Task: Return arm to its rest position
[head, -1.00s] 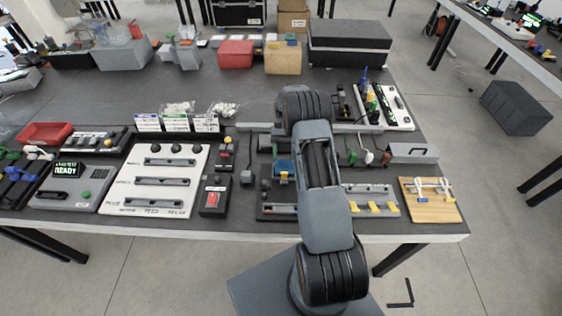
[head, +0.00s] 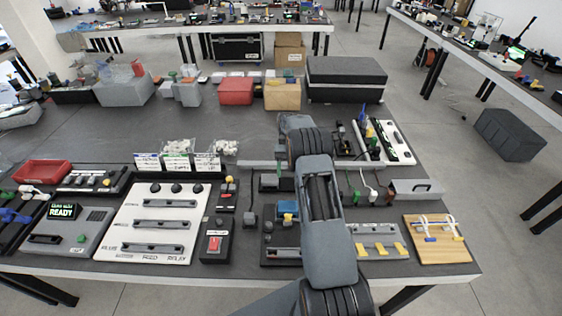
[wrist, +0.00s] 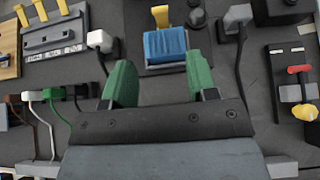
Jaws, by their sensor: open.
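My gripper (wrist: 160,88) shows in the wrist view with two green fingers set wide apart, open and with nothing between them. Beyond the fingertips a blue block-like part (wrist: 165,45) sits in a grey holder on the dark bench top; it looks clear of the fingers. In the head view my arm reaches over the bench from the front edge, and its links hide the gripper. The blue part (head: 287,208) shows there just left of my arm.
A white panel (head: 120,235) with slots and a READY box (head: 65,232) stand to the left. A wooden board (head: 438,255) lies at the front right. A black case (head: 345,72), red bin (head: 236,90) and tan box (head: 283,95) stand at the back. Cables (wrist: 48,122) run beside the fingers.

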